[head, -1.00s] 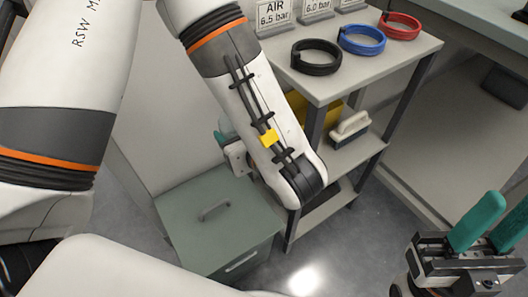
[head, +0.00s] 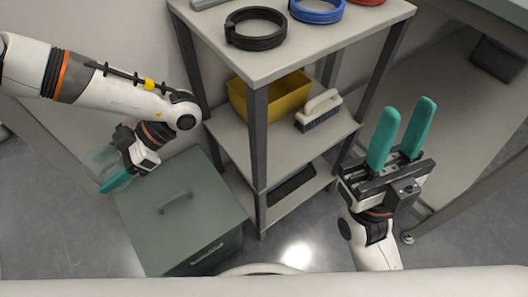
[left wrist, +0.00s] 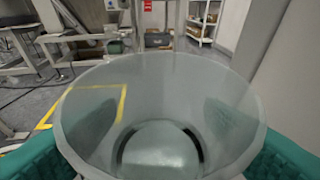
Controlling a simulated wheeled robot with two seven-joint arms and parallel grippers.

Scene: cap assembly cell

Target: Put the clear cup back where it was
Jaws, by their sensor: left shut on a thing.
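The clear cup (left wrist: 160,95) fills the left wrist view, its round open rim facing the camera. The teal fingers of my left gripper (head: 112,180) press on it from both sides. In the head view the cup (head: 104,160) shows faintly at the left, partly behind the gripper and wrist, above and beside the left edge of the grey-green cabinet. My right gripper (head: 402,135) is at the right with its two teal fingers apart and nothing between them.
A shelf rack (head: 290,75) holds black (head: 256,28) and blue (head: 317,8) hose coils on top. A yellow bin (head: 275,98) and a brush (head: 319,110) sit on its middle shelf. The cabinet (head: 190,225) has a handle on its mostly clear top.

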